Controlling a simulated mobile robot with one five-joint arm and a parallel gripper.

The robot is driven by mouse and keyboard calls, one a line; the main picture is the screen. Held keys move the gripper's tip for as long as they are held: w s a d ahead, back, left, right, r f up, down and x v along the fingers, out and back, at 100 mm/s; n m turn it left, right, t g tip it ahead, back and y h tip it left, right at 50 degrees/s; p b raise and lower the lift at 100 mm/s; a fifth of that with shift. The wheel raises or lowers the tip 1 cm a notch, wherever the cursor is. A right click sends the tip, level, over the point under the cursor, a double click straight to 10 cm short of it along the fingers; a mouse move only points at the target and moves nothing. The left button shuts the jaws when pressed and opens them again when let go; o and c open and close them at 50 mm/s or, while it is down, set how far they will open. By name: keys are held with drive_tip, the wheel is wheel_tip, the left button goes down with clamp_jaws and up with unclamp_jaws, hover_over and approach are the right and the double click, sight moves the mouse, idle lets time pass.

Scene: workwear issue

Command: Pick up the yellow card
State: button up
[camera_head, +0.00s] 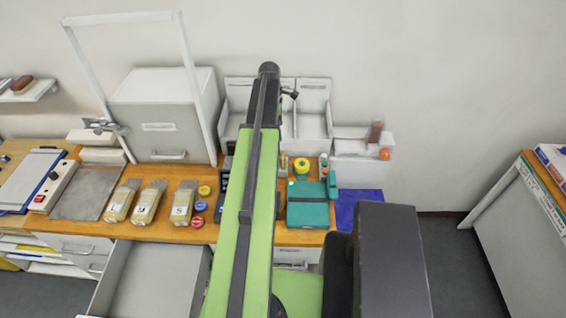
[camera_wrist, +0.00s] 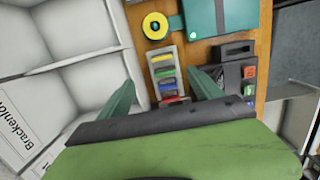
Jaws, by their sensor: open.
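In the wrist view, a narrow light rack (camera_wrist: 179,56) stands on the wooden counter and holds a row of coloured cards. A yellow card (camera_wrist: 160,58) appears near its upper end, with green, blue and red ones below; the small strips are hard to tell apart. My gripper (camera_wrist: 160,79) is open, its two teal fingers apart on either side of the rack in the picture. Nothing shows between them in their grasp. The height gap to the cards cannot be told. In the head view my arm hides the rack and the gripper.
White compartments (camera_wrist: 75,85) rise close beside the left finger. A dark device with buttons (camera_wrist: 237,82) lies right of the rack. A yellow tape roll (camera_head: 301,165) and a teal case (camera_head: 308,212) lie right of my arm. An open drawer (camera_head: 150,280) juts out at front left.

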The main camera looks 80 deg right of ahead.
sight(283, 157)
drive_tip(key=f+b, duration=0.7)
drive_tip(key=s+f+b, duration=0.1)
drive_tip(key=f+b, duration=0.2)
drive_tip(key=f, duration=0.1)
drive_tip(key=shift+s+d+f, duration=0.1)
drive_tip(key=shift+f, duration=0.1)
drive_tip(key=f+b, duration=0.1)
drive_tip(key=b, duration=0.1)
drive_tip(key=f+b, duration=0.1)
drive_tip(key=f, duration=0.1)
drive_tip(key=f+b, duration=0.2)
drive_tip(key=shift+s+a+f+b, duration=0.15)
drive_tip(key=shift+s+a+b, duration=0.05)
drive_tip(key=shift+s+b, duration=0.15)
drive_tip(key=shift+w, duration=0.1)
drive_tip(key=shift+r, duration=0.2)
drive_tip(key=c, duration=1.4)
